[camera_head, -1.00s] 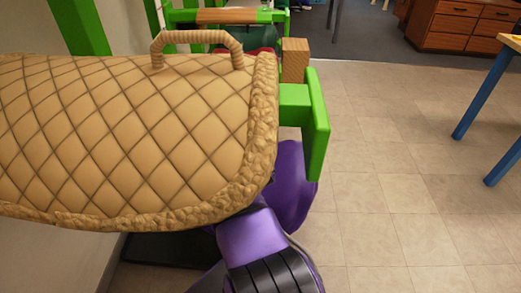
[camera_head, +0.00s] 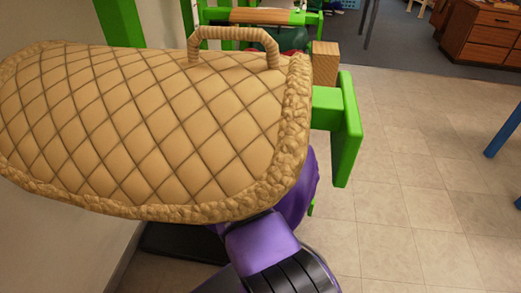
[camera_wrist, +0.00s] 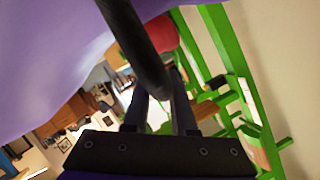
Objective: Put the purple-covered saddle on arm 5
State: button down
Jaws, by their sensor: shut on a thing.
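In the wrist view the purple-covered saddle (camera_wrist: 60,60) fills the upper left as a smooth purple surface. A thick dark handle (camera_wrist: 137,40) comes down from the top edge to my gripper (camera_wrist: 160,88), whose two dark fingers are closed on it. In the head view part of the purple cover (camera_head: 307,192) shows below and behind a tan quilted saddle (camera_head: 150,130), which hides the rest of it and my gripper. I cannot see an arm number, so I cannot tell which arm is arm 5.
The tan saddle has a rope-like handle (camera_head: 235,42). A wooden block (camera_head: 325,63) and a green end plate (camera_head: 347,130) stand at its right end. Green rack bars (camera_wrist: 225,60) and a red rounded thing (camera_wrist: 162,36) show in the wrist view. Tiled floor (camera_head: 420,200) lies clear at right.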

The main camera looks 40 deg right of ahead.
jog(key=w+a, duration=0.2)
jog(key=w, duration=0.1)
jog(key=shift+w+a+f, duration=0.1)
jog(key=shift+a+f, duration=0.15)
jog(key=shift+f, duration=1.2)
